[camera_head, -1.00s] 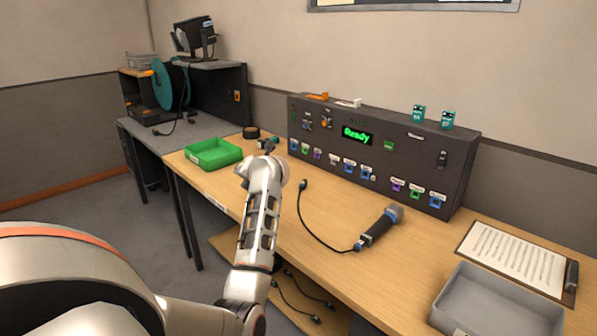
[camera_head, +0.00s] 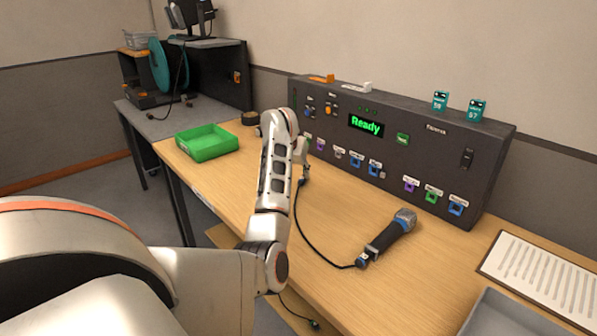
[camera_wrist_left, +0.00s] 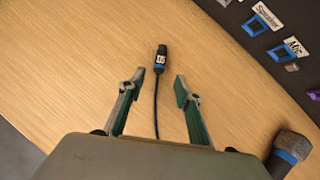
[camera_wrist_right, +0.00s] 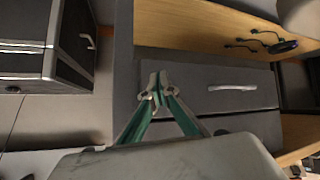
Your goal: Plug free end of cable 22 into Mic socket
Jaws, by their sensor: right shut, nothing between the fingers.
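The cable's free end (camera_wrist_left: 160,58), a black plug with a blue band and a white number tag, lies on the wooden table in the left wrist view. Its cord runs back between the fingers of my left gripper (camera_wrist_left: 154,90), which is open. The plug lies just beyond the fingertips, apart from them. In the head view, my left gripper (camera_head: 304,160) is over the cord end, largely hiding it. The blue Mic socket (camera_wrist_left: 282,51) is at upper right in the left wrist view, on the dark panel. My right gripper (camera_wrist_right: 157,92) is shut and empty, away from the table top.
A microphone (camera_head: 388,238) lies on the table at the cord's other end. The dark console (camera_head: 400,140) with several sockets and a "Ready" display stands at the back. A green tray (camera_head: 207,143) is at left, a clipboard (camera_head: 540,275) at right.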

